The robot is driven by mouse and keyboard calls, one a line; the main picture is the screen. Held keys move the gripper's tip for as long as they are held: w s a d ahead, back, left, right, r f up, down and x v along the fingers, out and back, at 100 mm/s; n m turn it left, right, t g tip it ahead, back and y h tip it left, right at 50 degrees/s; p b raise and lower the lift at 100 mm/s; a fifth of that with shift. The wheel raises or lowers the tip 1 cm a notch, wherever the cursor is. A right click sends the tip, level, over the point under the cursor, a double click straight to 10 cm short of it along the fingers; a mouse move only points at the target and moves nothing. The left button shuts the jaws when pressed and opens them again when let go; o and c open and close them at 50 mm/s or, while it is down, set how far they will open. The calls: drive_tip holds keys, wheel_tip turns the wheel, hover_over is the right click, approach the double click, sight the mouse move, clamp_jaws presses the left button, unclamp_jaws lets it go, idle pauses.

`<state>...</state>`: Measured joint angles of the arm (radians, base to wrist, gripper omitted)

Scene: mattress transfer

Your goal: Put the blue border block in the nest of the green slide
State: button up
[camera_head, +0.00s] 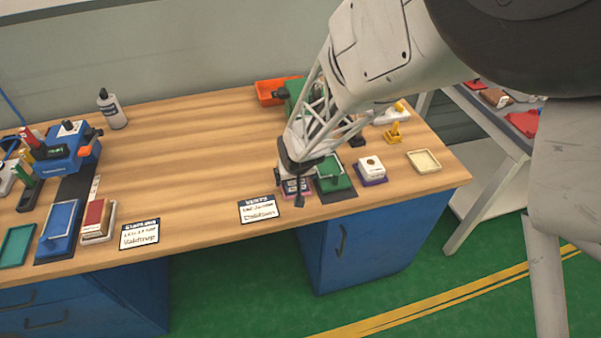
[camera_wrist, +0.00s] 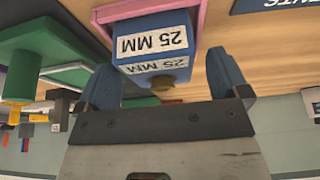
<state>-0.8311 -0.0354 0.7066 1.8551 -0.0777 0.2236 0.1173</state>
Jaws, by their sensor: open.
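The blue block (camera_wrist: 152,45) has white labels reading 25 MM and a dark brass-coloured knob on its end. It sits in a pink-edged holder (camera_wrist: 190,14) in the wrist view. In the head view the holder and block (camera_head: 293,187) are partly hidden behind my gripper (camera_head: 299,190). My gripper (camera_wrist: 166,82) is open, with one blue finger on each side of the block's knob end; contact cannot be told. The green slide (camera_head: 326,186) lies just right of my gripper, with a pale frame on it. Its green body and knob (camera_wrist: 40,50) show at the left of the wrist view.
A white block on a purple base (camera_head: 371,170) and a cream tray (camera_head: 424,161) stand to the right. A label card (camera_head: 259,209) lies left of the gripper. Blue devices and trays (camera_head: 58,222) are at the far left. The table's middle (camera_head: 190,150) is clear.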

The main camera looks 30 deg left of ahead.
drive_tip(key=shift+c, duration=0.2)
drive_tip(key=c, duration=1.1)
drive_tip(key=shift+r, duration=0.1)
drive_tip(key=shift+r, duration=4.9)
